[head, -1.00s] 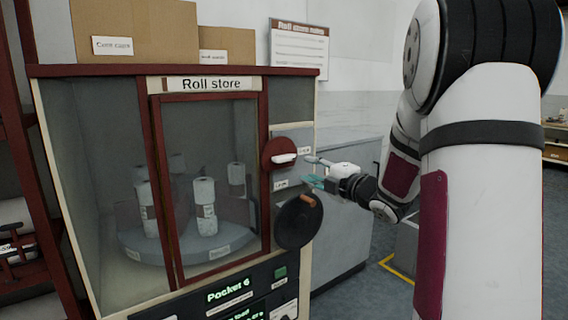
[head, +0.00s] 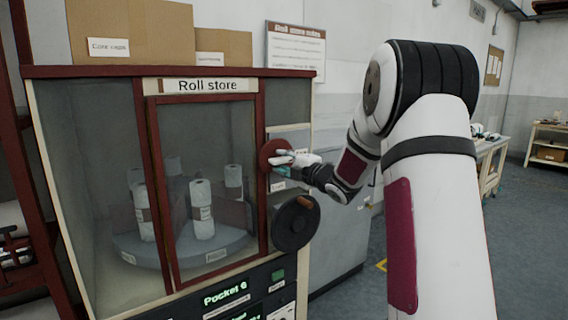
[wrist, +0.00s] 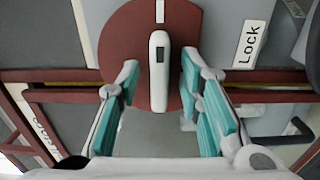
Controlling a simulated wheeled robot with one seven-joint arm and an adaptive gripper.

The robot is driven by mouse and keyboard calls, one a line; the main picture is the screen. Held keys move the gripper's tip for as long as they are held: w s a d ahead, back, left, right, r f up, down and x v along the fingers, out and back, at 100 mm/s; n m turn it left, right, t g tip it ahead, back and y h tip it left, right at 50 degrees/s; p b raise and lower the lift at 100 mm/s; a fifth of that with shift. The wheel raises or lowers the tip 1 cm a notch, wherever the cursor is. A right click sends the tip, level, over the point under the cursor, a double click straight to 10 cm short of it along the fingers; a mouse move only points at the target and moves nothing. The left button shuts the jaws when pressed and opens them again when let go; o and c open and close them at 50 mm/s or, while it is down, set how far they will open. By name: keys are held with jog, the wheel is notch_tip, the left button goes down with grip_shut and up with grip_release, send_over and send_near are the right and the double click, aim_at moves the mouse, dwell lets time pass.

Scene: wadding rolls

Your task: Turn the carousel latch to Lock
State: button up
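The carousel latch is a dark red disc (wrist: 120,35) with a white bar handle (wrist: 158,75), on the right side of the roll store's front. In the wrist view the handle stands upright in the picture, in line with a white mark on the disc. A "Lock" label (wrist: 250,42) is to its right there. My gripper (wrist: 160,70) is open, with one teal finger on each side of the handle and visible gaps between. In the head view my gripper (head: 284,158) is at the latch disc (head: 268,150) and covers most of the handle.
The roll store cabinet (head: 152,180) has a glazed door, with white rolls (head: 202,208) on a round carousel (head: 150,250) inside. A black handwheel (head: 292,232) sits just below the latch. A display (head: 224,297) reads "Pocket 6". Boxes (head: 135,35) stand on top.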

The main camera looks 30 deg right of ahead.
grip_shut()
jog(key=shift+m, duration=0.3)
jog(key=m+p, duration=0.2)
jog(key=m, duration=0.1)
jog(key=shift+m, duration=0.4)
jog(key=m+p, duration=0.2)
jog(key=m, duration=0.2)
jog(key=shift+s+m+p, duration=0.1)
jog(key=shift+m+p, duration=0.2)
jog(key=shift+p, duration=0.05)
jog(key=m+p, duration=0.3)
jog(key=m, duration=0.2)
jog(key=shift+p, duration=0.3)
jog(key=shift+f+m+p, duration=0.1)
jog(key=shift+m+p, duration=1.1)
jog(key=shift+m, duration=0.8)
